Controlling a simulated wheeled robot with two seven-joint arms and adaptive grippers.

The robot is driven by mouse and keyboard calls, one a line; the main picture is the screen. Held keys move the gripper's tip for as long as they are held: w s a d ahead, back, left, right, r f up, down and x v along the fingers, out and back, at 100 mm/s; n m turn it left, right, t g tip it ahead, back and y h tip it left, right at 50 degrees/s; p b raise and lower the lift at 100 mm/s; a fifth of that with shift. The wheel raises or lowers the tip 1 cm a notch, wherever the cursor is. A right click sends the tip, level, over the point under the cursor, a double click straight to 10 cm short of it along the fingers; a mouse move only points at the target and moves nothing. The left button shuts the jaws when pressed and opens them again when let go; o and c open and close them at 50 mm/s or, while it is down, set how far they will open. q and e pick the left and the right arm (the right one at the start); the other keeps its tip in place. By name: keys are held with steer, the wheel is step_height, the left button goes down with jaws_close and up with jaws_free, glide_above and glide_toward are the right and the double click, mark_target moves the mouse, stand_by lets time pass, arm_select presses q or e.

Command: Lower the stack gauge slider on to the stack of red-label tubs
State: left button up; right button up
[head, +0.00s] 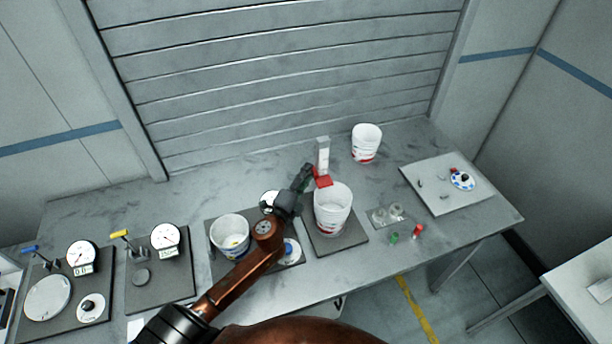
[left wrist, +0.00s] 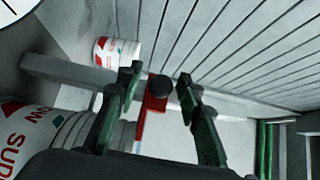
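The stack of red-label tubs (head: 333,213) stands upright on a dark base plate (head: 340,243) near the middle of the table. Behind it rises the pale post (head: 322,152) of the stack gauge, with the red slider (head: 323,181) low on it, close to the stack's top rim. I cannot tell whether they touch. In the left wrist view the slider (left wrist: 152,108) has a dark round knob (left wrist: 159,87). My left gripper (head: 306,170) is beside the post; its green fingers (left wrist: 160,98) are apart, either side of the knob, with gaps showing. My right gripper is out of view.
A lone red-label tub (head: 366,145) stands behind to the right. Another tub (head: 230,236) stands to the left, beyond my forearm. Small green (head: 394,238) and red (head: 417,231) items lie front right. Dial stations (head: 165,236) fill the left side. A light board (head: 437,197) lies far right.

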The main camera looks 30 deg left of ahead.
arm_select(q)
steer(key=shift+s, duration=0.1)
steer(key=s, duration=1.1)
steer(key=shift+s+d, duration=0.4)
steer(key=shift+d, duration=0.05)
